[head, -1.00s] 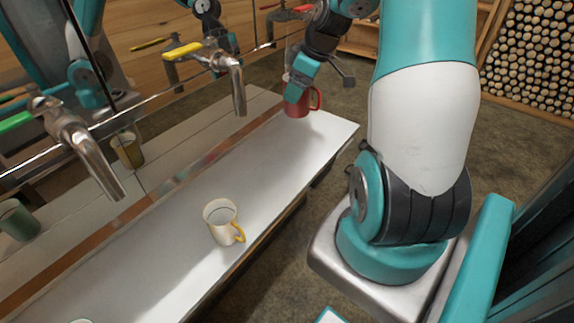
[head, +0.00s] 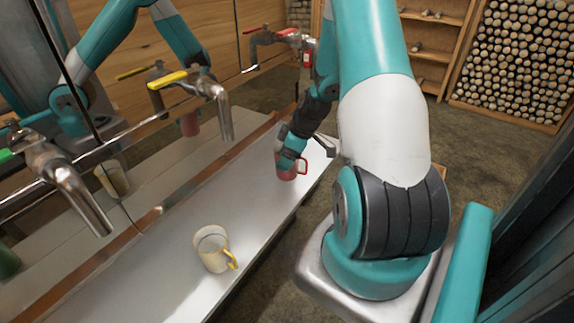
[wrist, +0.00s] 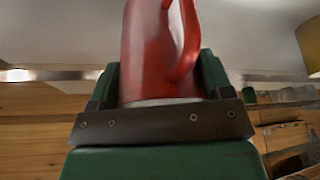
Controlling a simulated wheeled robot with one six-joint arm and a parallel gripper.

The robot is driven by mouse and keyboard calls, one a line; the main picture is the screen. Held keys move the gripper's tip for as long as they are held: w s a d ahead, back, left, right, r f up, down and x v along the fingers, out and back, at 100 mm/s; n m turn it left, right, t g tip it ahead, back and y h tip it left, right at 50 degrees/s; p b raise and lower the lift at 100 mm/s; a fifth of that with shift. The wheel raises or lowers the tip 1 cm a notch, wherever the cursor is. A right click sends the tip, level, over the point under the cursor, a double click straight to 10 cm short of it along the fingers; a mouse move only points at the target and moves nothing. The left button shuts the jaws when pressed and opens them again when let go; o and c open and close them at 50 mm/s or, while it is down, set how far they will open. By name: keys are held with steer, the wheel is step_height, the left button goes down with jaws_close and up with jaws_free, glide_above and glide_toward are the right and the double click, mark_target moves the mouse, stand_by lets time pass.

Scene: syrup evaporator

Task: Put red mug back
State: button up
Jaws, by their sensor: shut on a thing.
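The red mug (head: 287,172) is at the far end of the white shelf in the head view, its handle to the right. My gripper (head: 291,151) is shut on it from above. In the wrist view the red mug (wrist: 155,55) stands between the two dark green fingers (wrist: 160,85), with its handle on the right side. I cannot tell whether the mug's base touches the shelf. The red-handled tap (head: 285,40) is on the wall behind, to the upper left of my arm.
A white mug with a yellow handle (head: 212,250) stands on the shelf (head: 245,205) nearer to me. A yellow-handled tap (head: 190,88) and a green-handled tap (head: 60,175) jut from the reflective evaporator wall. The shelf between the two mugs is clear.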

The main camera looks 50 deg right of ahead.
steer(key=shift+f, duration=2.05)
steer(key=shift+f, duration=0.1)
steer(key=o, duration=1.2)
steer(key=shift+o, duration=0.2)
steer(key=b+v, duration=0.1)
steer(key=v, duration=1.1)
